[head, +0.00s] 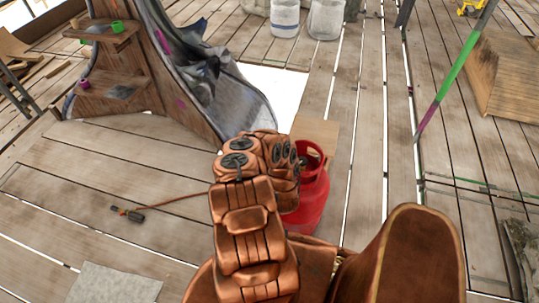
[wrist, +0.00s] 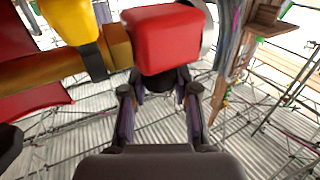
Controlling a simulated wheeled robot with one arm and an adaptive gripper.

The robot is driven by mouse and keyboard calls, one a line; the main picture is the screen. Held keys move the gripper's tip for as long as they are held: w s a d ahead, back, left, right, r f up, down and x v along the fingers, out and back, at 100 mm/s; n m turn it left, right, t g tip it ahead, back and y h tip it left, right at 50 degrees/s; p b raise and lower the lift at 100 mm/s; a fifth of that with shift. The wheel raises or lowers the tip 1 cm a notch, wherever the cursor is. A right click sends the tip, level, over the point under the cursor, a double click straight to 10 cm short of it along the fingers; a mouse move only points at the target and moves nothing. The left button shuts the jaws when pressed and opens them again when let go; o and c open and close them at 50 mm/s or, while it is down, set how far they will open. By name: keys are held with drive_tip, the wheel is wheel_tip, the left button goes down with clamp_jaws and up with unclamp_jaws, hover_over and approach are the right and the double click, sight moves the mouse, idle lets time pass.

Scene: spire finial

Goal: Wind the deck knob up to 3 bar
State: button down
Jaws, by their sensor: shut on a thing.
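In the wrist view my gripper (wrist: 163,84) has its two fingers around a dark knob-like piece (wrist: 163,92), largely hidden between the fingertips. A red block-shaped body (wrist: 166,38) sits just past the fingertips, joined on its left to a brass fitting (wrist: 75,68). A yellow piece (wrist: 70,18) stands at the upper left beside it. In the head view the red gas cylinder (head: 309,195) stands upright on the deck, partly hidden by my copper arm. My gripper is hidden there. I see no readable pressure scale.
A torch with a hose (head: 130,213) lies on the planks left of my arm. A wooden stand (head: 115,85) with shelves and a grey sheet is at the upper left. Buckets (head: 285,18) stand at the back. A green and purple pole (head: 440,95) leans at the right.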

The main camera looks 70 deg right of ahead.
drive_tip(key=shift+r, duration=0.1)
idle(0.3)
drive_tip(key=c, duration=0.8)
unclamp_jaws()
drive_tip(key=shift+c, duration=0.2)
drive_tip(key=shift+d+r, duration=0.1)
drive_tip(key=shift+r, duration=4.85)
